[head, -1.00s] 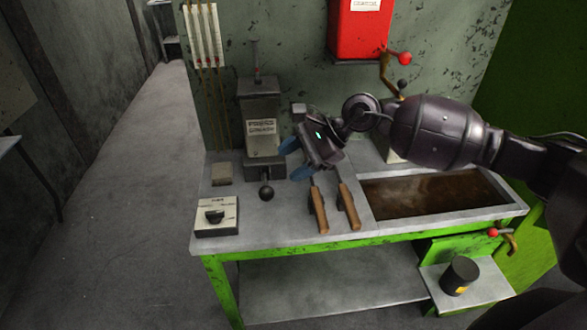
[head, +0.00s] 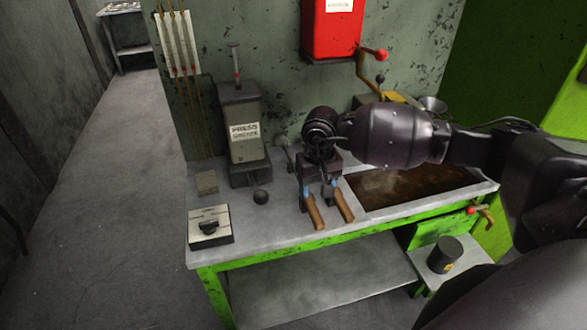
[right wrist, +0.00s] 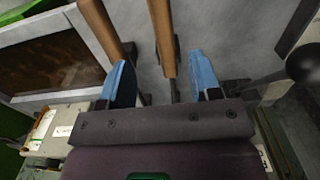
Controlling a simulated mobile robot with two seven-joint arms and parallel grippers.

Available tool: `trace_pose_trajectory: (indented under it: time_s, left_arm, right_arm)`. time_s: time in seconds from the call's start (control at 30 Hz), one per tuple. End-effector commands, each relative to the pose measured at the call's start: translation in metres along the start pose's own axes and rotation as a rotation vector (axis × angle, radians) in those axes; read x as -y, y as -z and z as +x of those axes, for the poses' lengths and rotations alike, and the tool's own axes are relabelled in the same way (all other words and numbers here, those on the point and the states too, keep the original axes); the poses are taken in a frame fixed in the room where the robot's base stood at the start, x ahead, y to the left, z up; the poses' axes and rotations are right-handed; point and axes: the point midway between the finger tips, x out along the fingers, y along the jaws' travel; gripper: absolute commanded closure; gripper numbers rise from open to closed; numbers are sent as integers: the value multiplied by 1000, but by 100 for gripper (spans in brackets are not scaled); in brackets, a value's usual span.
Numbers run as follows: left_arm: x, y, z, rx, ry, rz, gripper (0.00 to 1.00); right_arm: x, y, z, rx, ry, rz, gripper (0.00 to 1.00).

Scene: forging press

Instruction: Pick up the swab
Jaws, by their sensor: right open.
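Two wooden-handled tools lie side by side on the bench, a left one (head: 315,213) and a right one (head: 342,206). I cannot tell which, if either, is the swab; their heads are partly hidden. My right gripper (head: 318,190) is open, blue fingertips down, above the far ends of the handles. In the right wrist view, my right gripper (right wrist: 160,62) has the left tool's handle (right wrist: 164,42) between its fingers, not gripped. The right tool's handle (right wrist: 102,28) is outside them there. My left gripper is not in view.
A control box (head: 210,226) sits at the bench's front left. A brown-filled basin (head: 400,189) is on the right. A red box (head: 333,28) hangs on the wall.

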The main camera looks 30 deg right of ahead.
Motion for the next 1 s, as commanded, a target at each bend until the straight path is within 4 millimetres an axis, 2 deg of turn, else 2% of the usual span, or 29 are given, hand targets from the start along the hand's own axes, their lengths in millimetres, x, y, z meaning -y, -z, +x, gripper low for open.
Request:
trace_pose_trajectory:
  time_s: [0.1,0.43,0.73,1.0]
  left_arm:
    - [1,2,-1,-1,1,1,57]
    - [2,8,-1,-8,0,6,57]
    - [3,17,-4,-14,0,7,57]
    - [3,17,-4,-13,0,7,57]
  right_arm:
    - [0,0,17,2,2,2,43]
    - [2,1,40,2,3,3,43]
    - [5,5,77,1,3,5,43]
    - [5,6,83,-1,1,3,43]
